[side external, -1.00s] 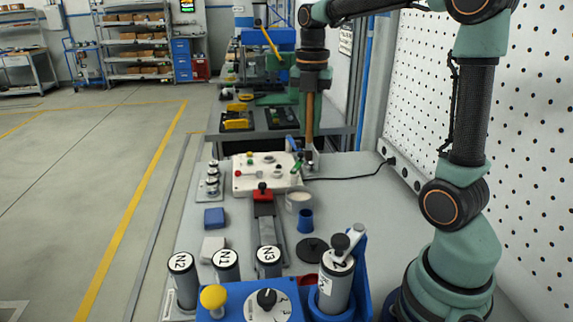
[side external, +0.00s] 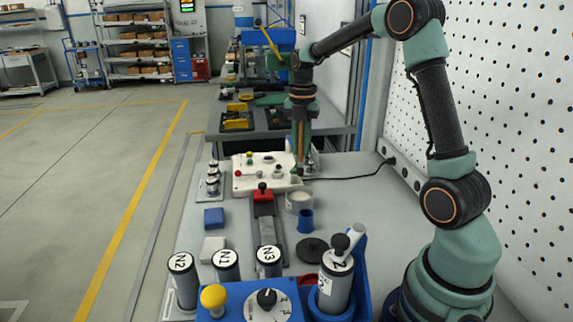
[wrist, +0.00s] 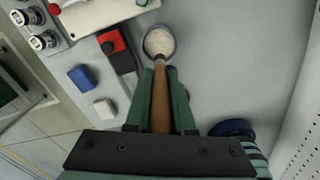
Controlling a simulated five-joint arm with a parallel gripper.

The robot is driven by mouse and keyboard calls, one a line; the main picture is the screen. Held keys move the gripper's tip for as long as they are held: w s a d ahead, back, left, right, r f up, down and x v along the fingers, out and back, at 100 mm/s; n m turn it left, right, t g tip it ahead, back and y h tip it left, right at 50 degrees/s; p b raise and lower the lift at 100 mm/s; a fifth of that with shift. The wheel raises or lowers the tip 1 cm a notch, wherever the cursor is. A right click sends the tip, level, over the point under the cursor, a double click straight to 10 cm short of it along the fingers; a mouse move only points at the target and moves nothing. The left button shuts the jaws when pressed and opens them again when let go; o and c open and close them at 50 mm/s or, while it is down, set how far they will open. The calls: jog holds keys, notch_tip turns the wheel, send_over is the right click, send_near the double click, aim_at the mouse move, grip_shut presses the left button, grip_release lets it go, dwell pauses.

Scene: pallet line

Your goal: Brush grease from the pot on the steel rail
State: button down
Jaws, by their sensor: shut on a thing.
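My gripper (wrist: 160,74) points down with its green fingers shut on a brown wooden brush handle (wrist: 160,108). In the side view my gripper (side external: 300,155) hangs beyond and above the round pot (side external: 299,205). The pot (wrist: 159,36) holds pale grease, and in the wrist view the brush's far end overlaps its near rim. The bristles do not show clearly, and I cannot tell whether they touch the grease. The grey steel rail (side external: 271,228) lies left of the pot, with a red block (side external: 263,195) at its far end.
A blue cup (side external: 305,221) and a dark disc (side external: 312,249) lie near the pot. A white control box (side external: 250,180) stands behind. Blue (side external: 214,218) and white (side external: 213,247) blocks sit left of the rail; labelled cylinders (side external: 226,264) stand in front. The bench right of the pot is clear.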

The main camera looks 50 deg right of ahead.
aim_at(301, 166)
jog(key=shift+w+d+f, duration=0.15)
jog(key=shift+d+f, duration=0.05)
jog(key=shift+f, duration=3.1)
jog(key=shift+f, duration=0.55)
jog(key=shift+r, duration=3.55)
